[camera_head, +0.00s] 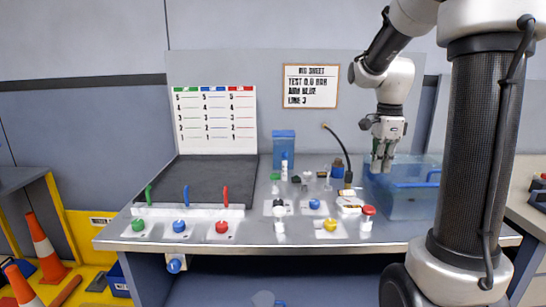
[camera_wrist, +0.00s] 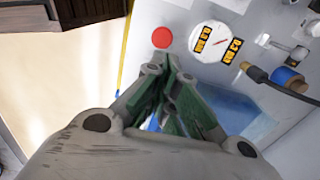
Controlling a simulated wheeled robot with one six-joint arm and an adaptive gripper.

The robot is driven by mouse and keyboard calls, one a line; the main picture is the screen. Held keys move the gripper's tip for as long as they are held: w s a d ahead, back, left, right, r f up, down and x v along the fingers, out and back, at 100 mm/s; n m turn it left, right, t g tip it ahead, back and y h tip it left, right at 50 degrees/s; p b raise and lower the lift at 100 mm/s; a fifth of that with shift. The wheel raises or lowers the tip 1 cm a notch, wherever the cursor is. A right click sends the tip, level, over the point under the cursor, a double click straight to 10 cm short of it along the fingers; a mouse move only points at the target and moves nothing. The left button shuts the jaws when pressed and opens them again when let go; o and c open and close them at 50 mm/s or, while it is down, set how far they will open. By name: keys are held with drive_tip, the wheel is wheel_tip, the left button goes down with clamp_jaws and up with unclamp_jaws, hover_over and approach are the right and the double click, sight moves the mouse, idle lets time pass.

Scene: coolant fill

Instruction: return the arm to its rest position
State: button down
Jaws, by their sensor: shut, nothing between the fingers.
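My gripper (camera_head: 383,165) hangs from the arm with its fingers pointing down, at the left side of the clear blue bin (camera_head: 412,205) on the bench. In the head view it overlaps the bin's back left rim; I cannot tell its exact height. In the wrist view the green fingers of my gripper (camera_wrist: 165,72) are closed together with nothing between them. A round red cap (camera_wrist: 162,38) and a white disc with yellow-and-black labels (camera_wrist: 217,42) show beyond the fingertips. The bin is largely hidden behind the fingers there.
The bench (camera_head: 265,240) holds red, blue and green knobs, small bottles and a blue container (camera_head: 283,148). A black hose (camera_head: 337,143) rises left of my gripper. A job sheet (camera_head: 310,86) and chart (camera_head: 215,120) are behind. Orange cones (camera_head: 45,250) stand at far left.

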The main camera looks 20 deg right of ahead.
drive_tip(key=s+a+r+n+t, duration=0.1)
drive_tip(key=s+a+n+t, duration=0.1)
drive_tip(key=s+a+n, duration=0.3)
drive_tip(key=s+a+r+n+t, duration=0.1)
drive_tip(key=s+a+n, duration=0.5)
drive_tip(key=s+n, duration=0.6)
drive_tip(key=n+t, duration=0.1)
drive_tip(key=n, duration=0.3)
drive_tip(key=shift+s+r, duration=0.2)
drive_tip(key=shift+r, duration=0.15)
drive_tip(key=shift+a, duration=0.1)
idle(1.9)
